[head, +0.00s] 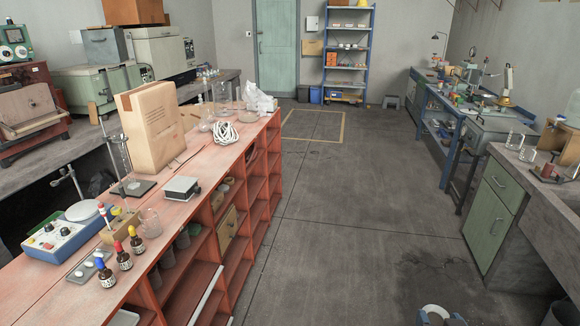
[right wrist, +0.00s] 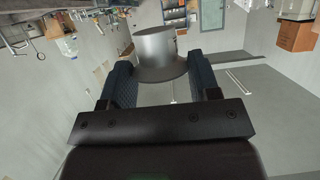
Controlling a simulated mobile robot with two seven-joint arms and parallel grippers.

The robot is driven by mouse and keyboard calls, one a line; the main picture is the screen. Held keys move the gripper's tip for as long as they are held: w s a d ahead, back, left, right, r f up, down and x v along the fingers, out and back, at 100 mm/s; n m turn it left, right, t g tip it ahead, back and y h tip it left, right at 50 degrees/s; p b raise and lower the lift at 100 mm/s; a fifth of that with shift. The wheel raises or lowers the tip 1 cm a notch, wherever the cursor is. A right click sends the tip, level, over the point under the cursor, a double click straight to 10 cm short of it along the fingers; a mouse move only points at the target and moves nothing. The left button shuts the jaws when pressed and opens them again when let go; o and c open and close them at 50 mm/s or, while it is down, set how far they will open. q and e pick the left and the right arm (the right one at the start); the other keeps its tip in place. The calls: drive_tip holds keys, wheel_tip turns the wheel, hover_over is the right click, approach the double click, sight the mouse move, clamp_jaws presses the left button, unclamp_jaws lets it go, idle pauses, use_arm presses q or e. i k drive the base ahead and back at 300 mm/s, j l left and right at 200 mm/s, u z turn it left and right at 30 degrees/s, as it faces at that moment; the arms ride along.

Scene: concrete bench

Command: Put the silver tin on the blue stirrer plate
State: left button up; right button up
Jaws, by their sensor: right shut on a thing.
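The silver tin (right wrist: 157,46) is a plain metallic cylinder with a wider flared end. In the right wrist view it sits between the blue fingers of my right gripper (right wrist: 161,78), which is shut on it. In the head view the right gripper (head: 440,316) shows only at the bottom edge, right of centre, over the floor, with a pale bit of the tin (head: 435,309) between its fingers. The blue stirrer plate (head: 68,236), a blue box with knobs and a round white top, stands on the red bench at the left, far from the gripper. My left gripper is not in view.
The red bench (head: 188,210) also holds dropper bottles (head: 122,256), a glass beaker (head: 149,222), a small scale (head: 181,188), a stand with a flask and a tall cardboard package (head: 150,130). The floor (head: 340,230) between the benches is clear.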

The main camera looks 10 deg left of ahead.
sight(82, 208)
drive_tip(key=i+l+u, duration=0.1)
drive_tip(key=i+u, duration=0.3)
drive_tip(key=i+l+u, duration=0.25)
drive_tip(key=u, duration=0.15)
drive_tip(key=i+l+u, duration=0.2)
drive_tip(key=u, duration=0.2)
drive_tip(key=i+l+u, duration=0.2)
drive_tip(key=u, duration=0.15)
drive_tip(key=i+l+u, duration=0.15)
drive_tip(key=l+u, duration=0.25)
drive_tip(key=i+l+u, duration=0.15)
drive_tip(key=u, duration=0.25)
drive_tip(key=i+l+u, duration=0.1)
drive_tip(key=l+u, duration=0.6)
drive_tip(key=l, duration=0.25)
drive_tip(key=l+u, duration=0.35)
drive_tip(key=l, duration=0.15)
